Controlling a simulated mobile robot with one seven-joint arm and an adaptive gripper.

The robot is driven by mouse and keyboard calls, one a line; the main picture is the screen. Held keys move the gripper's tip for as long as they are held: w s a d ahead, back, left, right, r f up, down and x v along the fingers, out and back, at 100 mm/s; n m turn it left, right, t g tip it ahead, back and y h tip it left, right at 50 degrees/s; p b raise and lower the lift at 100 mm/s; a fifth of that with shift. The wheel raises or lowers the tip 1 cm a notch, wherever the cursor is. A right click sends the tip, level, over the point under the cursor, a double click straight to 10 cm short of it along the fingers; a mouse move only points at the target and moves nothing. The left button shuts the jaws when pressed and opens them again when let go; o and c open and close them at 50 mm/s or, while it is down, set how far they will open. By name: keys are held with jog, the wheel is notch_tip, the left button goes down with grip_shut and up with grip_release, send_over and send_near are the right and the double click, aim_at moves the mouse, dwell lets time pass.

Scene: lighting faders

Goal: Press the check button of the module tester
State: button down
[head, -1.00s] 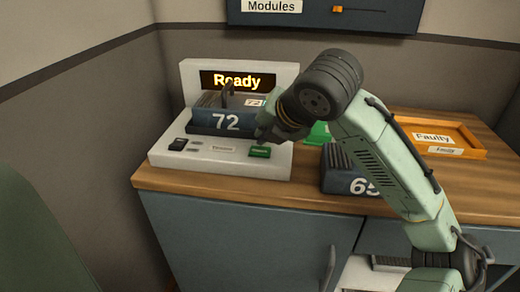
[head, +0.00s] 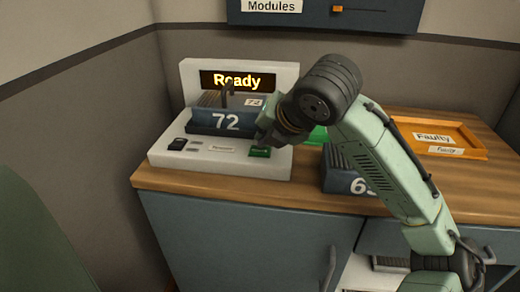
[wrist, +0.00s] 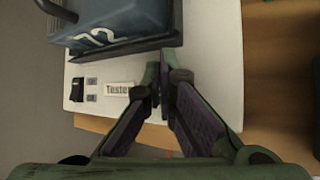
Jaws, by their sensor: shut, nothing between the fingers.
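The white module tester (head: 168,158) stands at the left end of the wooden counter, its display (head: 238,81) reading "Ready". A blue module marked 72 (head: 226,121) sits in it; the module also shows in the wrist view (wrist: 115,25). The green check button (head: 260,152) is on the tester's front right. My gripper (head: 264,138) is shut and empty, pointing down just above or at the button. In the wrist view my fingertips (wrist: 158,95) meet over the tester's front right and hide the button. I cannot tell whether they touch it.
A dark module (head: 345,180), its number partly hidden by my arm, stands right of the tester. A green object (head: 318,134) shows behind my arm. An orange tray (head: 478,152) labelled "Faulty" lies at the right. A wall panel (head: 330,18) hangs above.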

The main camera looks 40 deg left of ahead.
aim_at(264, 150)
jog(key=shift+f, duration=0.35)
jog(key=shift+r, duration=0.1)
dwell(0.4)
jog(key=shift+r+p, duration=0.6)
jog(key=shift+r, duration=0.1)
notch_tip(264, 150, up, 5)
jog(key=p, duration=0.4)
dwell(0.8)
